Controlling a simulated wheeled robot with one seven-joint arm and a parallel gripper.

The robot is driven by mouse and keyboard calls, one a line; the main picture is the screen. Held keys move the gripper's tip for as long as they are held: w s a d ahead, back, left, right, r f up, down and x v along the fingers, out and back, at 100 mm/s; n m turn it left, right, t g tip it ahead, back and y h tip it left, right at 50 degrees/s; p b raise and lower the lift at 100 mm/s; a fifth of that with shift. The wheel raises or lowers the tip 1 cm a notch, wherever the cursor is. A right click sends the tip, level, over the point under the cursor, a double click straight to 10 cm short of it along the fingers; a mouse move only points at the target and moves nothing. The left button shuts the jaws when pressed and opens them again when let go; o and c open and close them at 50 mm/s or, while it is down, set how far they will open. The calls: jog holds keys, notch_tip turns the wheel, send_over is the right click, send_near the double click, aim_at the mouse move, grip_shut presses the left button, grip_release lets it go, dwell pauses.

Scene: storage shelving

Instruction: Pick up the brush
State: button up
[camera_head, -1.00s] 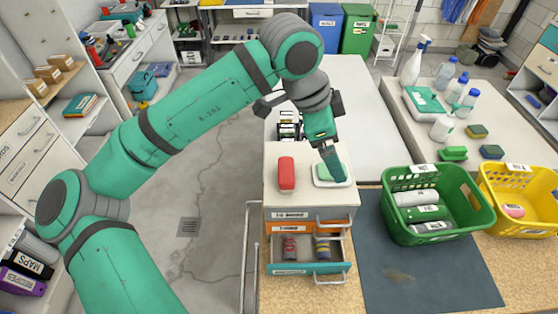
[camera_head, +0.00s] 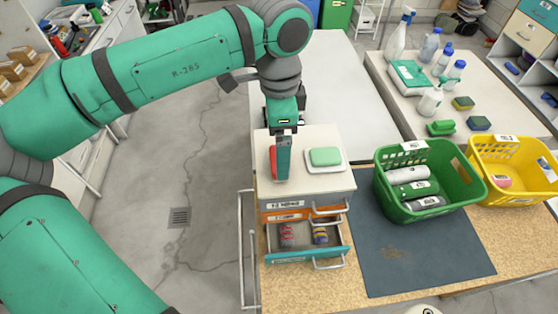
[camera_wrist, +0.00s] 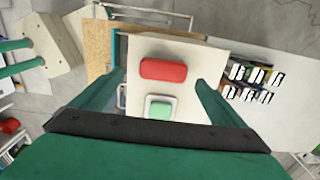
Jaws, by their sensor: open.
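A red oblong block with rounded ends, which may be the brush (camera_wrist: 163,70), lies on top of a small white drawer unit (camera_head: 328,181). No bristles show on it. In the head view my gripper (camera_head: 282,172) hides most of it. In the wrist view my gripper (camera_wrist: 158,82) is open, pointing down, with one finger on each side of the red block and nothing held. The gap between fingertips and block is hard to judge. A green soap-like block (camera_head: 325,156) on a white dish lies beside it.
A green basket (camera_head: 430,178) and a yellow basket (camera_head: 512,170) stand to the right. Behind them are spray bottles, sponges (camera_head: 463,103) and a small green brush-like item (camera_head: 441,127).

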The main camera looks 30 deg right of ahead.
jog(key=shift+w+d+f, duration=0.1)
jog(key=shift+w+f, duration=0.1)
jog(key=shift+f, duration=1.1)
jog(key=shift+w+f, duration=0.15)
jog(key=shift+f, duration=1.15)
jog(key=c, duration=1.2)
jog(key=shift+r, duration=0.15)
jog(key=shift+c, duration=0.2)
jog(key=shift+r, duration=0.55)
jog(key=s+a+r, duration=0.4)
jog(key=s+r, duration=0.7)
jog(key=s, duration=0.2)
jog(key=shift+s+a+r, duration=0.15)
jog(key=shift+s+r, duration=0.1)
jog(key=shift+r, duration=0.1)
